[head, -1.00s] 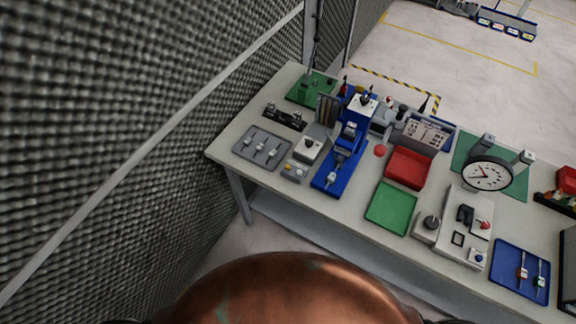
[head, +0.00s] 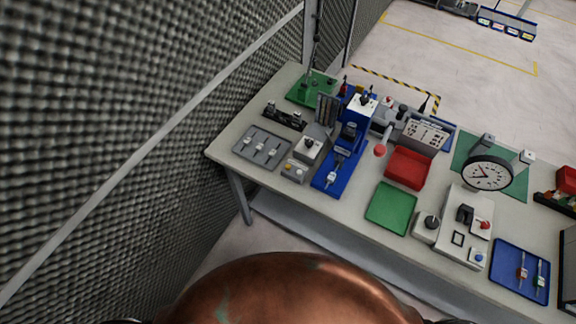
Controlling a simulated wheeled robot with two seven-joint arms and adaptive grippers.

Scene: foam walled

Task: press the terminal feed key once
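The worktable (head: 235,152) carries several stations. A blue machine (head: 358,110) with a long blue base (head: 325,183) stands left of the middle. Beside it are a grey box with a dark knob (head: 309,146) and a small grey box with small yellowish and pale buttons (head: 294,171). A pale plate (head: 455,228) at the right bears a red knob (head: 485,225) and a small box with a blue button (head: 478,257). I cannot tell which of these is the terminal feed key; no label is readable. Neither of my grippers is in view.
A grey tray (head: 244,150), green tray (head: 372,217), red bin (head: 410,155) and blue tray (head: 500,282) lie on the table. A round gauge (head: 488,174) stands at the right. A foam wall (head: 100,120) closes off the left.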

